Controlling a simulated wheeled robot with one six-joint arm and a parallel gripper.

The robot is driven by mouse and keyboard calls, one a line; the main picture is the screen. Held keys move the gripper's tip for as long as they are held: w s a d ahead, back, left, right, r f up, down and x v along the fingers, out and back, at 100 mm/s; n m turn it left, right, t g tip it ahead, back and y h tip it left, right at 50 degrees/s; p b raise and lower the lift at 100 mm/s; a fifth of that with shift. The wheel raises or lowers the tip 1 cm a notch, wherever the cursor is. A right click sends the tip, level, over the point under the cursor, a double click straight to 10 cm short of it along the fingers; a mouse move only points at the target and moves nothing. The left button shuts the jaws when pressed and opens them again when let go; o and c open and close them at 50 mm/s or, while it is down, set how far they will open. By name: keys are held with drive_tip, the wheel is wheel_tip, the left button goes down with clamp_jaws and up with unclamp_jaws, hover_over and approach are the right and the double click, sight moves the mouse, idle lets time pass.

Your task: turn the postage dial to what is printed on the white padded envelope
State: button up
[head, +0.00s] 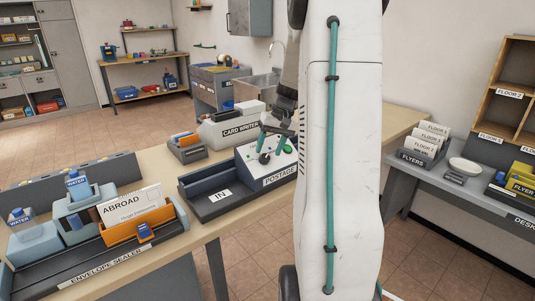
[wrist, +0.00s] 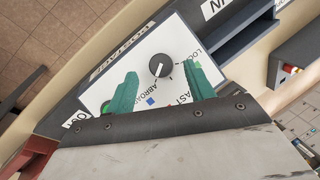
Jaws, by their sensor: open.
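A white envelope (head: 135,205) printed ABROAD stands in an orange holder (head: 145,232) on the envelope sealer at the left of the head view. The white postage machine (head: 283,170) is in the middle of that view. In the wrist view its round black dial (wrist: 160,66) carries a white mark pointing roughly downward in the picture. LOCAL, ABROAD and FAST are printed around it; LOCAL and FAST are partly covered. My gripper (wrist: 161,69) is open, its teal fingers on either side of the dial with visible gaps. It also shows over the machine in the head view (head: 272,148).
A dark IN tray (head: 207,208) adjoins the postage machine. The card writer (head: 235,128) stands just behind. Water bottles (head: 78,184) are by the sealer. A desk with flyers (head: 425,145) is at the right, partly behind my white arm.

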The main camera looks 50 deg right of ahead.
drive_tip(key=v, duration=0.5)
idle(0.5)
drive_tip(key=s+a+r+n+h, duration=0.1)
drive_tip(key=s+a, duration=0.5)
drive_tip(key=a, duration=0.6)
drive_tip(key=s+a+r+n, duration=0.1)
drive_tip(key=s+a+n, duration=0.2)
drive_tip(key=a, duration=1)
drive_tip(key=s+a+r+n+g+h, duration=0.1)
drive_tip(key=s+a+n, duration=0.2)
drive_tip(key=s+a, duration=0.6)
drive_tip(key=a, duration=0.3)
drive_tip(key=shift+s+a+r+h, duration=0.15)
drive_tip(key=shift+s+r+h, duration=0.05)
drive_tip(key=shift+r+h, duration=0.15)
